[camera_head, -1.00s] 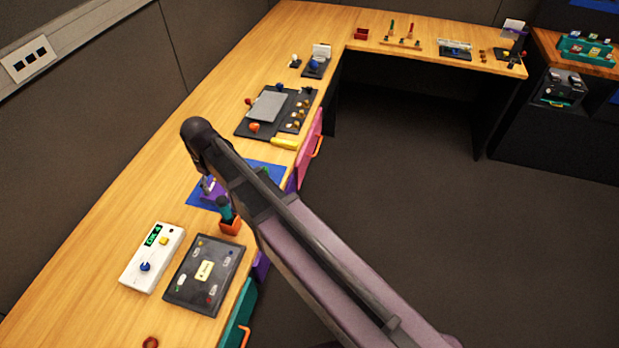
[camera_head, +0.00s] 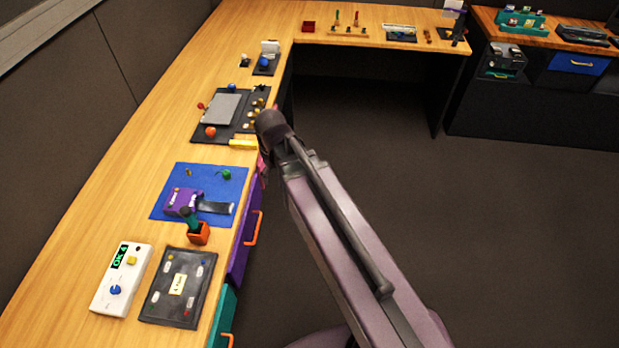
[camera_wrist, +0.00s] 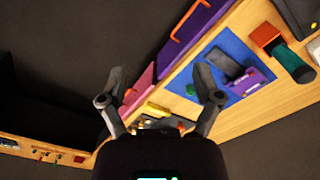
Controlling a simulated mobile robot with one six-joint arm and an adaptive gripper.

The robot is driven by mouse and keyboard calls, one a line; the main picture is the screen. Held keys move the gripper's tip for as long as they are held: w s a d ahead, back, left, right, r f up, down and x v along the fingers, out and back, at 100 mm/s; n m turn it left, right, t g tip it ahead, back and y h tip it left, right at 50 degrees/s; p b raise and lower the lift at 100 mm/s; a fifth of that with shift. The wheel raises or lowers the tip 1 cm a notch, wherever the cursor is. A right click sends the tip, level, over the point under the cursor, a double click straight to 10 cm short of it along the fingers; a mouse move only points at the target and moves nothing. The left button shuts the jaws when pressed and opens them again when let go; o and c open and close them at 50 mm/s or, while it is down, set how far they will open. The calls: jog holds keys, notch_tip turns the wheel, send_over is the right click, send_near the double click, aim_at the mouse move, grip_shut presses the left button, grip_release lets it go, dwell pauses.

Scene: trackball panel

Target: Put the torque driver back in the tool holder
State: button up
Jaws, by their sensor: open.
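A tool with a dark teal handle (camera_head: 187,217) stands upright, leaning slightly, in an orange holder (camera_head: 199,235) near the bench's front edge. I take these for the torque driver and tool holder. In the wrist view, the handle (camera_wrist: 292,65) and the orange holder (camera_wrist: 265,36) are at the upper right. My gripper (camera_wrist: 160,76) is open with nothing between its fingers. It is apart from the driver and holder. In the head view my arm covers the floor beside the bench, and the gripper itself cannot be made out.
A blue mat (camera_head: 224,178) with a purple fixture (camera_head: 181,201) lies behind the holder. A dark panel (camera_head: 170,309) and a white box (camera_head: 109,298) reading OK 4 lie nearer. A far wooden rack (camera_head: 347,31) holds upright tools. Bare wood runs along the bench's left side.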

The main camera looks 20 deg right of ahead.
jog(key=s+d+m, duration=0.3)
jog(key=d, duration=0.5)
jog(key=shift+s+d, duration=0.25)
jog(key=shift+s, duration=0.15)
jog(key=shift+f, duration=0.1)
notch_tip(320, 180, down, 3)
jog(key=b, duration=0.2)
jog(key=shift+r+b, duration=0.2)
jog(key=shift+b, duration=0.2)
jog(key=c, duration=0.4)
jog(key=shift+o, duration=0.2)
jog(key=shift+a, duration=0.15)
